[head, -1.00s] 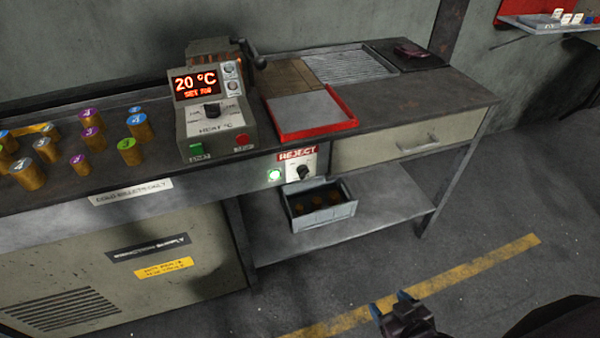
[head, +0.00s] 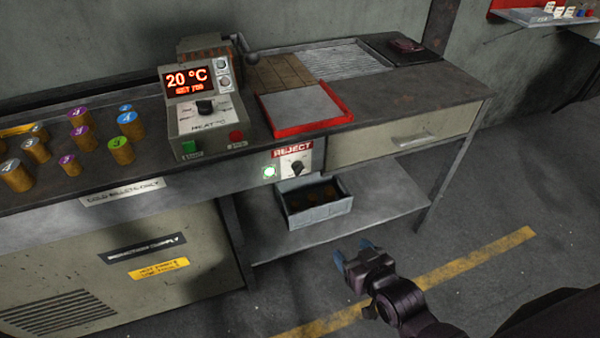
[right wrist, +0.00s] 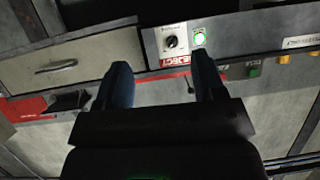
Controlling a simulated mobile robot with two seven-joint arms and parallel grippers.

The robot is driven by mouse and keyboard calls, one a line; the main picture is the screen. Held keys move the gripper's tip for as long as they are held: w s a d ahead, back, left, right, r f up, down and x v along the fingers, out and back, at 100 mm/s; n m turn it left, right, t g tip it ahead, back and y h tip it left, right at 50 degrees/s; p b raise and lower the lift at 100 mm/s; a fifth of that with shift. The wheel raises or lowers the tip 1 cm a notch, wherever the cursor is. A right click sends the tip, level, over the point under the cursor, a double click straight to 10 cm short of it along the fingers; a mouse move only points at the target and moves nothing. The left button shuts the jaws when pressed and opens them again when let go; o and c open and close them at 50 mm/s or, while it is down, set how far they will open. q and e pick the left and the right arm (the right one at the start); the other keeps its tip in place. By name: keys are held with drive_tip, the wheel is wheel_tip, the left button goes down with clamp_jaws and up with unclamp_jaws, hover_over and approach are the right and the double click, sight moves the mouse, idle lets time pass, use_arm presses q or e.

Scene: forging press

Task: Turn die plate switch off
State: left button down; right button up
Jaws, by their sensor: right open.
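A small panel on the bench front carries a black rotary knob (head: 297,167), a lit green lamp (head: 269,172) and a red REJECT label (head: 292,149). I can read no label saying die plate. My right gripper (head: 353,256) is open and empty, in front of the bench and lower than the knob, apart from it. In the right wrist view, the same knob (right wrist: 172,42) and lamp (right wrist: 199,38) appear upside down beyond the open blue-tipped fingers. My left gripper is out of view.
A control box (head: 203,110) reading 20 °C stands on the bench. A red-rimmed tray (head: 325,129) is beside it, several billets (head: 121,151) to the left. A grey bin (head: 318,216) sits on the lower shelf. The drawer (head: 402,141) is shut. Floor in front is free.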

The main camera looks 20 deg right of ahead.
drive_tip(key=w+a+r+m+t+y, duration=0.1)
drive_tip(key=w+a+r+m+y, duration=0.2)
drive_tip(key=w, duration=0.4)
drive_tip(key=m+t+h, duration=0.4)
drive_tip(key=m, duration=2.1)
approach(300, 172)
drive_tip(key=w+b, duration=0.1)
drive_tip(key=w, duration=0.7)
drive_tip(key=shift+w+b, duration=0.25)
drive_tip(key=shift+b, duration=0.1)
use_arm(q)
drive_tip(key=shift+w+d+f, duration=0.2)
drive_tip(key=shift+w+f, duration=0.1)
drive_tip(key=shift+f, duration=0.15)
use_arm(e)
drive_tip(key=shift+w, duration=0.7)
drive_tip(key=c, duration=0.9)
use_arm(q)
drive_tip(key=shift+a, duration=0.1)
